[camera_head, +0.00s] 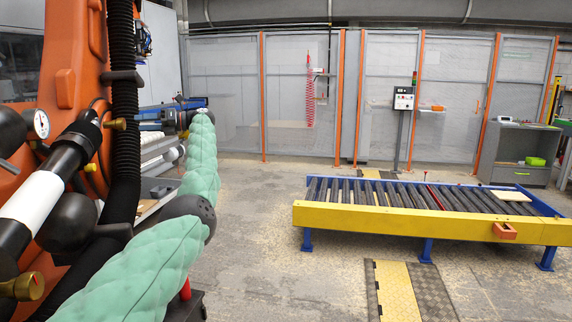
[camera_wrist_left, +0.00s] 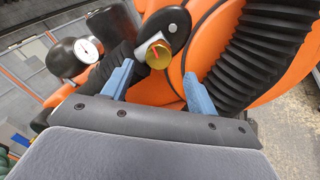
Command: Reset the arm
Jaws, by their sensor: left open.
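My left arm, in a green quilted sleeve, rises along the left of the head view. Its left gripper (camera_head: 150,114) points left toward the orange machine (camera_head: 68,70). In the left wrist view the two blue fingers of the left gripper (camera_wrist_left: 159,69) stand apart with nothing held between them. Behind them show a brass knob (camera_wrist_left: 158,55), a round gauge (camera_wrist_left: 88,49) and a black ribbed hose (camera_wrist_left: 265,45). The right gripper is not in view. A pale board (camera_head: 512,196) lies on the right end of the roller conveyor.
The yellow-and-blue roller conveyor (camera_head: 400,219) stands at the right. Mesh fencing with orange posts (camera_head: 263,100) closes the back. A grey cabinet (camera_head: 510,155) stands at the far right. Concrete floor (camera_head: 265,240) is open between my left arm and the conveyor.

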